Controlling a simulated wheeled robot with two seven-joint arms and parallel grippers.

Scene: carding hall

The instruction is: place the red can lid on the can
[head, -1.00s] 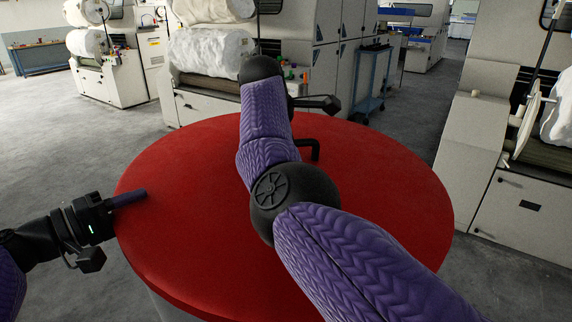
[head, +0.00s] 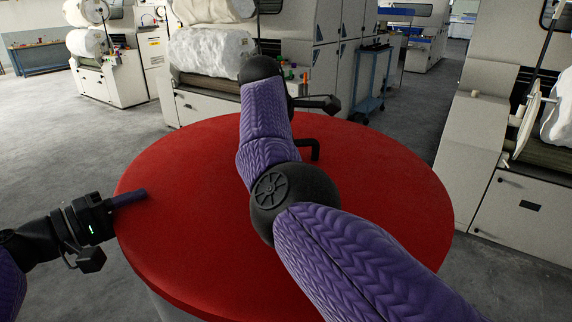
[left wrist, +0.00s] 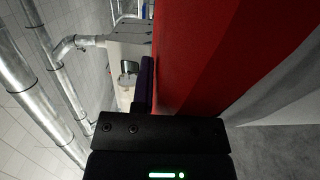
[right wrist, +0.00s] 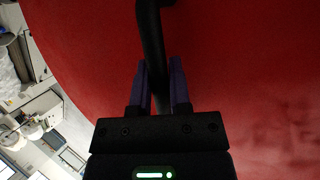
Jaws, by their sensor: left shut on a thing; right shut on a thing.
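The red can lid (head: 385,190) is a large red disc that fills the middle of the head view. Its black bent handle (head: 313,150) stands up from the top, partly hidden behind my right arm. In the right wrist view my right gripper (right wrist: 160,75) is shut on this handle (right wrist: 151,30); the head view hides that gripper. My left gripper (head: 138,196) is shut on the lid's rim at the left edge. A pale grey wall, seemingly the can (head: 172,309), shows below the lid's front left rim. I cannot tell whether the lid touches it.
Cream machines with white rolls (head: 208,52) stand behind the lid. Another cream machine (head: 520,210) stands close on the right. A blue trolley (head: 372,80) is at the back. Grey floor (head: 65,150) is clear on the left.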

